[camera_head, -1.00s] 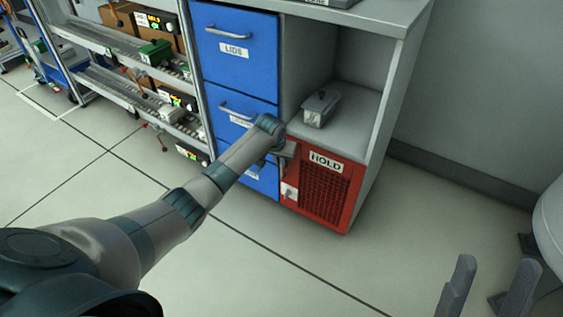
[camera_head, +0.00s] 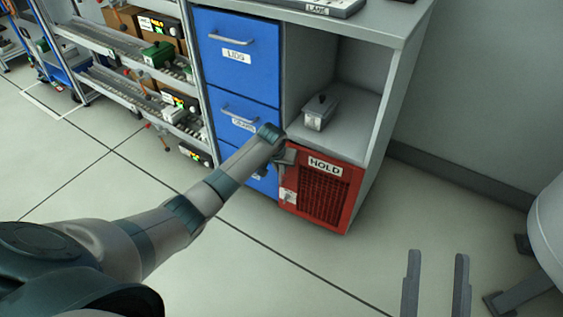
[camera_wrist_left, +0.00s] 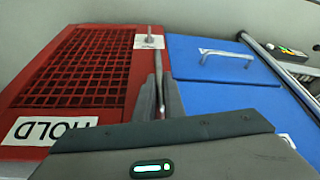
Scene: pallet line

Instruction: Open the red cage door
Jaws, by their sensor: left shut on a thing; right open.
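The red cage door (camera_head: 322,198) with a HOLD label and dark mesh is at the bottom of the grey cabinet. It looks about flush with the blue drawers, with no clear gap. In the left wrist view the door (camera_wrist_left: 75,75) fills the left side. A pale latch plate (camera_wrist_left: 150,41) sits at its edge, with a thin metal handle (camera_wrist_left: 158,68). My left gripper (camera_wrist_left: 160,97) is shut on that handle; in the head view the left gripper (camera_head: 286,160) is at the door's upper left and its fingertips are hard to see. My right gripper (camera_head: 436,285) is open and empty, low at the right.
Blue drawers (camera_head: 238,57) with bar handles stand left of the door. A small grey lidded box (camera_head: 320,112) is on the open shelf above it. A stocked rack (camera_head: 130,75) stands at the left. The floor (camera_head: 300,270) before the door is clear.

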